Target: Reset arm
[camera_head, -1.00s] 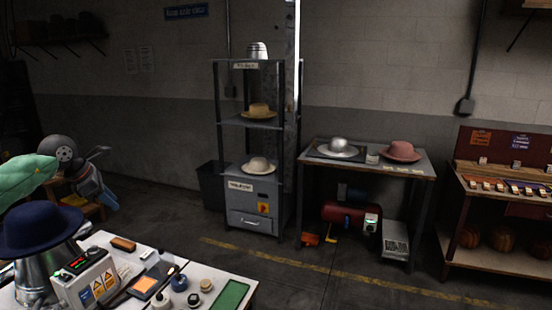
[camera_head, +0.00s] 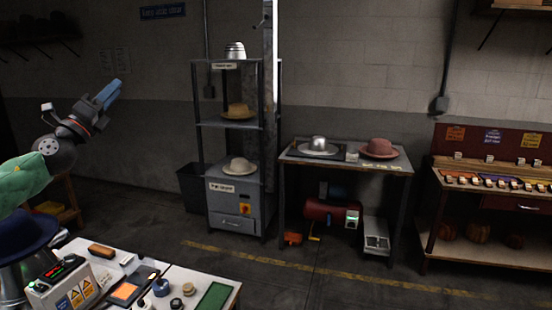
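My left gripper (camera_head: 108,94) is raised at the left, in front of the wall and above the near table. Its blue fingers point up and to the right, and nothing shows between them. The fingers look close together, but the gap is too small to judge. My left arm, in a green sleeve, comes in from the left edge. My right gripper is not in view. A dark blue hat (camera_head: 24,236) sits on a metal form at the lower left, below the arm.
The near white table (camera_head: 196,298) carries a control box (camera_head: 66,284), a brush (camera_head: 101,251) and a green mat (camera_head: 213,297). Beyond are a shelf rack (camera_head: 228,123) with hats, a table (camera_head: 345,161) with a pink hat (camera_head: 379,148), and a red bench (camera_head: 488,168). The floor between is open.

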